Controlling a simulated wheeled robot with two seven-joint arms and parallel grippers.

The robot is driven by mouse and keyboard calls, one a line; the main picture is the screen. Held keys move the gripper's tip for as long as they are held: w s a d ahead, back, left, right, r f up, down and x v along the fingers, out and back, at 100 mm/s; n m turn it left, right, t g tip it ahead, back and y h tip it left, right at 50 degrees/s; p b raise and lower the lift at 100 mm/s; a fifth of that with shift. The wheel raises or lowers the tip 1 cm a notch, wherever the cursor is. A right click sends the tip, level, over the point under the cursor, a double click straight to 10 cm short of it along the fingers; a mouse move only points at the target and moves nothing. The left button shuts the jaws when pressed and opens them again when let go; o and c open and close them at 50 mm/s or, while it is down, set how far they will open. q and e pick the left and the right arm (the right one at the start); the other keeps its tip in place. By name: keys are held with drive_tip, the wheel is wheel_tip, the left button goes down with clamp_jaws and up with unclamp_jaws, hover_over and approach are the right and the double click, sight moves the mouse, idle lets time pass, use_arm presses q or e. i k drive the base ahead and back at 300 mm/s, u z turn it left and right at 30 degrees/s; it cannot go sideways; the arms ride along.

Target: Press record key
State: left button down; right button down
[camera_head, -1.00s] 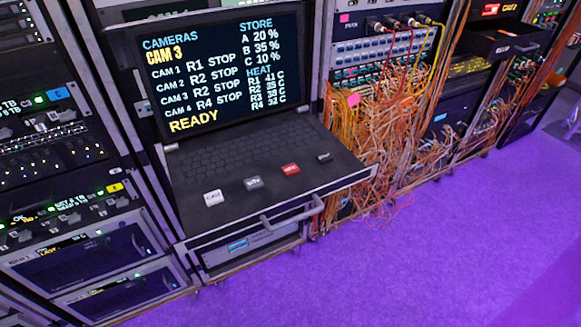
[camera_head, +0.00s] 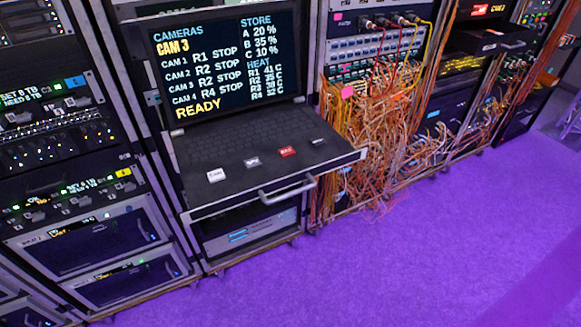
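The red record key (camera_head: 287,152) stands on the front part of a black keyboard drawer (camera_head: 240,170) pulled out of a rack. A white key (camera_head: 216,175) and a grey key (camera_head: 252,162) sit to its left, and a dark key (camera_head: 318,141) to its right. The screen (camera_head: 225,65) above shows CAM 3 in yellow, several camera lines all reading STOP, and READY at the bottom. Neither of my grippers shows in the head view.
Orange cables (camera_head: 375,140) hang in a dense tangle right of the drawer. A drawer handle (camera_head: 288,190) sticks out in front. Racks with lit panels (camera_head: 65,135) stand at the left. The purple floor (camera_head: 400,260) in front is clear.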

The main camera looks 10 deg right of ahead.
sight(285, 153)
drive_tip(key=k, duration=0.25)
drive_tip(key=u, duration=0.9)
drive_tip(key=i, duration=0.65)
drive_tip(key=z, duration=0.95)
